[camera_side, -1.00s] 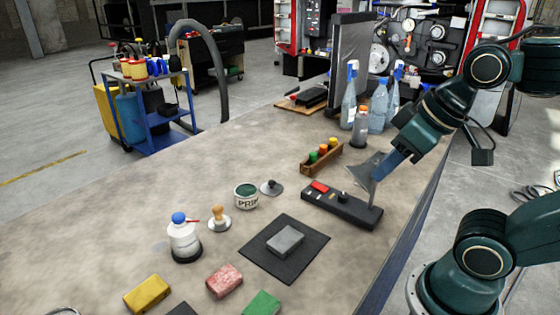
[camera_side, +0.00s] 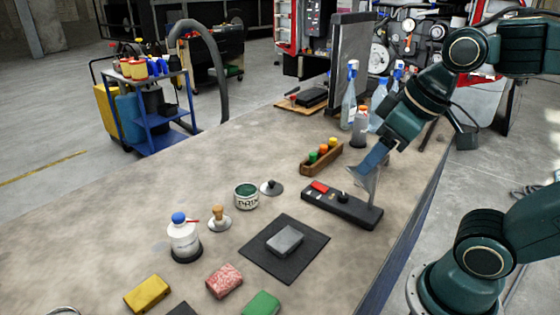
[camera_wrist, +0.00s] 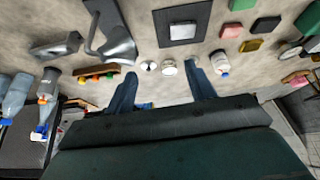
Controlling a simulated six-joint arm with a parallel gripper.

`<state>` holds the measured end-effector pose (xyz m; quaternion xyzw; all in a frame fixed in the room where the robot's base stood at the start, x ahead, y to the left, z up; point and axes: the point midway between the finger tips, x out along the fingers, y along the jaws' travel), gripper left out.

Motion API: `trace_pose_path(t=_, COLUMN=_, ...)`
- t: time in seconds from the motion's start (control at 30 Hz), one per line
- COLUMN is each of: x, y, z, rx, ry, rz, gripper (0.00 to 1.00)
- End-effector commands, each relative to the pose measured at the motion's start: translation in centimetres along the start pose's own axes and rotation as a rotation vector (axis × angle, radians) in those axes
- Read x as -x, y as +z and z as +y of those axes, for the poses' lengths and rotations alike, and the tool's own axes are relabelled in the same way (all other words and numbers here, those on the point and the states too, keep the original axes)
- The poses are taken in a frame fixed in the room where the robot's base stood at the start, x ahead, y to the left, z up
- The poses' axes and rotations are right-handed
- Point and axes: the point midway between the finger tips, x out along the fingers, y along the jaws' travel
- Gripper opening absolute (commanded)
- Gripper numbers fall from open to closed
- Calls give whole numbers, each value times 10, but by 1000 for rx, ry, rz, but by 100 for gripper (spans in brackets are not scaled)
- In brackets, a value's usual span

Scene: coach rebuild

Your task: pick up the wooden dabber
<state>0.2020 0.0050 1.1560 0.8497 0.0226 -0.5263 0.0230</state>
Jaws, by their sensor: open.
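The wooden dabber (camera_side: 218,213) stands upright on a small white dish (camera_side: 228,226) in the side view, between the white bottle with the blue cap and the green tin. In the wrist view, the dish area is partly hidden by the right fingertip, and the dabber is too small to make out clearly. My gripper (camera_side: 372,160) is high and to the right of the dabber in the side view, over the black device. Its two blue fingers are spread wide with nothing between them in the wrist view (camera_wrist: 162,76).
A black device (camera_side: 330,205) with a metal upright lies below my gripper. A dark mat (camera_side: 262,262) bears a grey block. Spray bottles stand behind.

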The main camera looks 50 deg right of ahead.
Motion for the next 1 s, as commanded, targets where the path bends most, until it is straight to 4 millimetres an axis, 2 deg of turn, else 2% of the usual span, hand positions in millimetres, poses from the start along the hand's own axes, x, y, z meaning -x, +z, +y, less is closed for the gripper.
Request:
trace_pose_path(t=0.27, x=-11, y=-56, z=-10, rx=129, ry=-36, rz=-64, gripper=55)
trace_pose_path(t=0.47, x=-28, y=-96, z=-19, rx=227, ry=-65, rz=-108, gripper=55)
trace_pose_path(t=0.77, x=-68, y=-151, z=-36, rx=374, ry=-113, rz=-171, gripper=55)
trace_pose_path(t=1.0, x=-111, y=-188, z=-52, rx=491, ry=-155, rz=-219, gripper=55)
